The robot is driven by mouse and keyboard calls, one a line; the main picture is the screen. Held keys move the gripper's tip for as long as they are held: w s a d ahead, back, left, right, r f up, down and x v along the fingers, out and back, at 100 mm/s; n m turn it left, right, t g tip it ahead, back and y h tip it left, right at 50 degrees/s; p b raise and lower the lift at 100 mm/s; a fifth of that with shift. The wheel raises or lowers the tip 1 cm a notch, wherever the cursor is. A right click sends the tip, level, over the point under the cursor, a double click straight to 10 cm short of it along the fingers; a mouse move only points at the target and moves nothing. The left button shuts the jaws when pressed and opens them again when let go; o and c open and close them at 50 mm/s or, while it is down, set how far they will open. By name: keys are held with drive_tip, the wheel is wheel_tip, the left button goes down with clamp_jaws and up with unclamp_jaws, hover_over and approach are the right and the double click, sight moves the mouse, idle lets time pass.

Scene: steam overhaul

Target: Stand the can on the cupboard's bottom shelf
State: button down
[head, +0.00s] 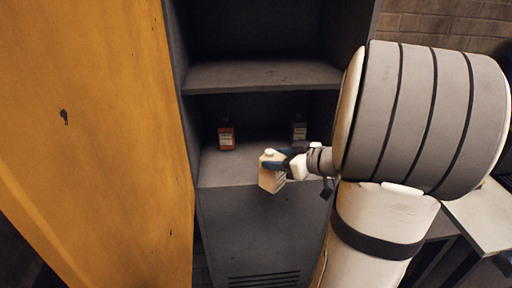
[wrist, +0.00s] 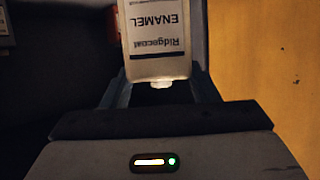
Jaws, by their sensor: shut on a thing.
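The can (head: 270,180) is pale cream and box-shaped, with a label reading "Ridgecoat ENAMEL" that appears upside down in the wrist view (wrist: 157,35). My gripper (head: 284,163) is shut on it, with dark fingers on both sides of it in the wrist view. The can looks roughly upright in the head view. It appears at the front edge of the cupboard's bottom shelf (head: 222,174), its lower end overlapping the front panel below. I cannot tell whether it touches the shelf.
An orange-red container (head: 226,134) stands at the back left of the bottom shelf, and a grey one (head: 299,128) at the back right. Another shelf (head: 262,75) is above. The yellow door (head: 95,140) stands open at left. The shelf's front left is clear.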

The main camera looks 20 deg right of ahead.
drive_tip(key=shift+w+d+r, duration=0.1)
drive_tip(key=shift+w+d, duration=0.1)
drive_tip(key=shift+d, duration=0.05)
drive_tip(key=w+d+p, duration=0.1)
drive_tip(key=w+d, duration=0.2)
drive_tip(key=w, duration=0.6)
drive_tip(key=w+d+p, duration=0.1)
drive_tip(key=w+d, duration=0.1)
drive_tip(key=w, duration=0.6)
wheel_tip(320, 180, down, 7)
drive_tip(key=w, duration=0.1)
drive_tip(key=shift+w+d, duration=0.3)
drive_tip(key=shift+f, duration=0.2)
drive_tip(key=c, duration=0.5)
unclamp_jaws()
